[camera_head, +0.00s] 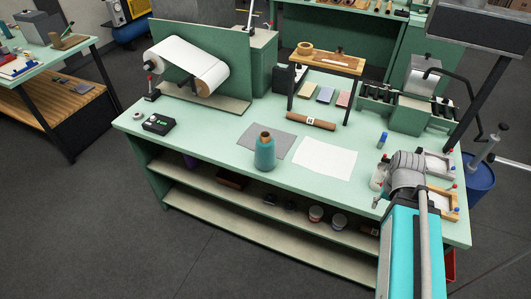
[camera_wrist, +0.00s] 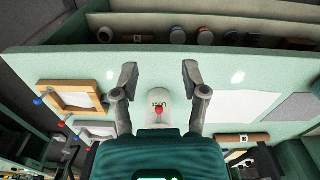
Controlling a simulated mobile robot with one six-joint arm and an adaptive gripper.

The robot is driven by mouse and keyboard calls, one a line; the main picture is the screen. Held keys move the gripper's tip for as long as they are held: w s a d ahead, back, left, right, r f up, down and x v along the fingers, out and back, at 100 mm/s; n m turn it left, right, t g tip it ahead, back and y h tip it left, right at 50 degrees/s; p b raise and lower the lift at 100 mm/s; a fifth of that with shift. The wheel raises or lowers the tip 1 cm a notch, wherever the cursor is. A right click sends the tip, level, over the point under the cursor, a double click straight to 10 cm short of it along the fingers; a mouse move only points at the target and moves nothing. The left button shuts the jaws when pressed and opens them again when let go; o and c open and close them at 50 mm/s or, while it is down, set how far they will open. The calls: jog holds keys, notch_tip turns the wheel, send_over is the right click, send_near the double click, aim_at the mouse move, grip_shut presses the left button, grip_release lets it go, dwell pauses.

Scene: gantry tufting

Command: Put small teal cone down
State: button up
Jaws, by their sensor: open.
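A teal cone (camera_head: 265,153) with a brown top stands upright on the green table (camera_head: 205,150), at the near edge of a grey cloth (camera_head: 283,139). I cannot make it out in the wrist view. My gripper (camera_wrist: 157,78) is open at the right end of the table in the head view, well away from the cone. Between its fingers in the wrist view is a whitish item with a red knob (camera_wrist: 159,110); the fingers appear apart from it. In the head view my arm hides most of the fingers.
A white sheet (camera_head: 325,164) lies right of the cone. Wooden frames (camera_wrist: 75,99) are beside my gripper. A brown roll (camera_head: 311,121) and a raised wooden stand (camera_head: 328,60) are behind. A black box (camera_head: 158,124) sits left; the tabletop between it and the cone is clear.

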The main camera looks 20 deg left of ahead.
jog(key=o, duration=0.4)
jog(key=shift+a, duration=0.15)
jog(key=shift+o, duration=0.7)
jog(key=w+a+r+n+y, duration=0.2)
jog(key=w+a+n+y, duration=0.3)
jog(key=a, duration=0.9)
jog(key=w+n, duration=0.3)
jog(key=w, duration=0.1)
jog(key=shift+a+t, duration=0.35)
jog(key=shift+t, duration=0.05)
jog(key=n+y, duration=0.6)
jog(key=n, duration=0.3)
send_near(268, 134)
jog(key=v, duration=0.3)
jog(key=shift+a+f+p, duration=0.1)
jog(key=shift+f+p, duration=0.05)
jog(key=shift+p, duration=0.15)
jog(key=shift+a+f, duration=0.1)
jog(key=b+x, duration=0.4)
jog(key=x, duration=0.3)
jog(key=shift+a+f+b, duration=0.35)
jog(key=shift+a+b, duration=0.05)
jog(key=shift+a, duration=0.2)
